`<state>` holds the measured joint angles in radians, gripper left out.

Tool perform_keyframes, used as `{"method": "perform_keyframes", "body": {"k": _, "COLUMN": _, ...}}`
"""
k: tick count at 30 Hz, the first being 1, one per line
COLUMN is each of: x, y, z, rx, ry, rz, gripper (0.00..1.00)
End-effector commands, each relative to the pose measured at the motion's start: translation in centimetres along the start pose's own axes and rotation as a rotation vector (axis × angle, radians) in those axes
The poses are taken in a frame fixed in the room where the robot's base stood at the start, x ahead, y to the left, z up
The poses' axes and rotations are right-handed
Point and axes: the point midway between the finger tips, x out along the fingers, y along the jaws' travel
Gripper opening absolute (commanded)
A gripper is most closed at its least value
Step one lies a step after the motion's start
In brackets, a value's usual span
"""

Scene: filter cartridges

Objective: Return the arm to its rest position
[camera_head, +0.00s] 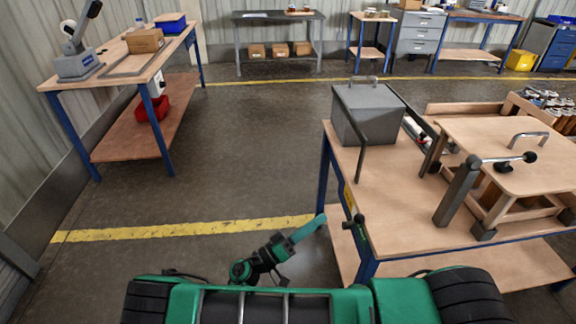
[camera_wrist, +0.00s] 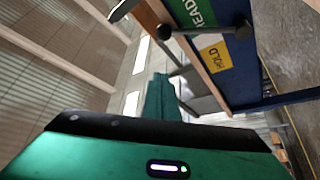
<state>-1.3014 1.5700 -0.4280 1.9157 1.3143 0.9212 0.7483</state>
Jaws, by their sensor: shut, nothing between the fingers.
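My gripper (camera_head: 318,220) is low in front of the right-hand workbench, beside its near left corner. Its green fingers are together and point up and to the right in the head view. In the wrist view the shut fingers (camera_wrist: 160,85) stand beyond the green hand body with its lit strip, and nothing shows between them. A dark lever (camera_head: 357,232) sits on the bench's near edge, to the right of the fingers and apart from them. It also shows in the wrist view (camera_wrist: 212,32), beside a green label and a yellow HOLD label (camera_wrist: 215,55).
The right-hand workbench (camera_head: 400,235) carries a grey lidded box (camera_head: 368,112) and a wooden fixture (camera_head: 515,150) with a clamp handle. Another bench (camera_head: 115,70) stands at the left wall. The floor (camera_head: 235,155) between them is clear, crossed by a yellow line (camera_head: 185,231).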

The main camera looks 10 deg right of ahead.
Motion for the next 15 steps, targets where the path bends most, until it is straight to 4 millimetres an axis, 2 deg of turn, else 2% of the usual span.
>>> {"method": "perform_keyframes", "body": {"k": 4, "x": 0.3, "y": 0.1, "z": 0.0, "rx": -0.008, "ry": -0.017, "rz": -0.001, "gripper": 0.00}}
{"method": "perform_keyframes", "body": {"k": 7, "x": 1.2, "y": 0.3, "z": 0.0, "rx": -0.039, "ry": -0.075, "rz": -0.007, "gripper": 0.00}}
{"method": "perform_keyframes", "body": {"k": 15, "x": 6.1, "y": 1.7, "z": 0.6, "rx": -0.196, "ry": -0.379, "rz": -0.066, "gripper": 0.00}}
